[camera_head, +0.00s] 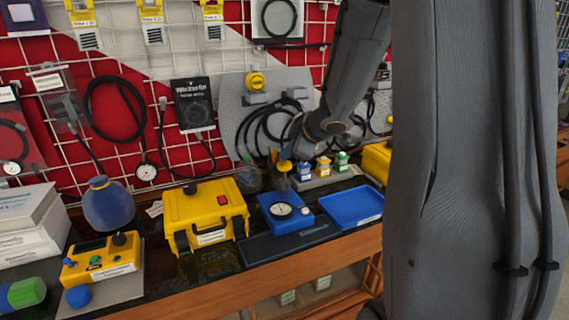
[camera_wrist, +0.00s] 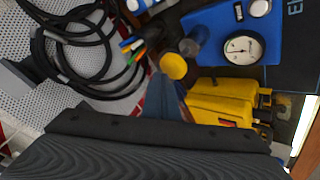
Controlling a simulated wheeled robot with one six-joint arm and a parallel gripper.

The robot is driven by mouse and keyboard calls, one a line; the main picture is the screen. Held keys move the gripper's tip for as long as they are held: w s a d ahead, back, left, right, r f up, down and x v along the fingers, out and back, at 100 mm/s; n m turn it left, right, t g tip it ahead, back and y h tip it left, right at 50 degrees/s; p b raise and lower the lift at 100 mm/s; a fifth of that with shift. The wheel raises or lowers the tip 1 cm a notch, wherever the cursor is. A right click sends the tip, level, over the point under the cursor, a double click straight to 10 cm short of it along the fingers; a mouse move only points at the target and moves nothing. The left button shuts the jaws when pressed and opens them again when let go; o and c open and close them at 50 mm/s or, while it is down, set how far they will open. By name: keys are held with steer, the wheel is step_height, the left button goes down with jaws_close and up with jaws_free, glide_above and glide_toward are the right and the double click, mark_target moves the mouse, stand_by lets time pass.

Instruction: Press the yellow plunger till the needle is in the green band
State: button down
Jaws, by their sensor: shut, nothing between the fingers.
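The blue regulator block (camera_head: 290,222) sits on the bench and carries a round white gauge (camera_head: 281,209). The gauge also shows in the wrist view (camera_wrist: 243,48), but its needle and any green band are too small to read. The yellow plunger (camera_wrist: 173,66) is a round cap on a dark post beside the block. In the head view the plunger (camera_head: 283,166) stands under my gripper (camera_head: 287,154). In the wrist view my shut, empty gripper (camera_wrist: 158,82) has its blue tips right by the cap's edge. I cannot tell whether they touch it.
A yellow case (camera_head: 206,212) stands left of the block and a blue tray (camera_head: 352,206) to its right. Small coloured bottles (camera_head: 323,167) stand behind the tray. Black cables (camera_wrist: 85,50) hang on the grey panel behind. A dark mat (camera_head: 285,242) lies in front.

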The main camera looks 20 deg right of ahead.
mark_target(285, 163)
steer(key=shift+f+b, duration=1.05)
steer(key=shift+f, duration=0.55)
stand_by(1.5)
steer(key=shift+r, duration=0.1)
steer(key=shift+r+p, duration=1.9)
steer(key=shift+p, duration=0.6)
step_height(285, 163, up, 5)
steer(key=p, duration=0.6)
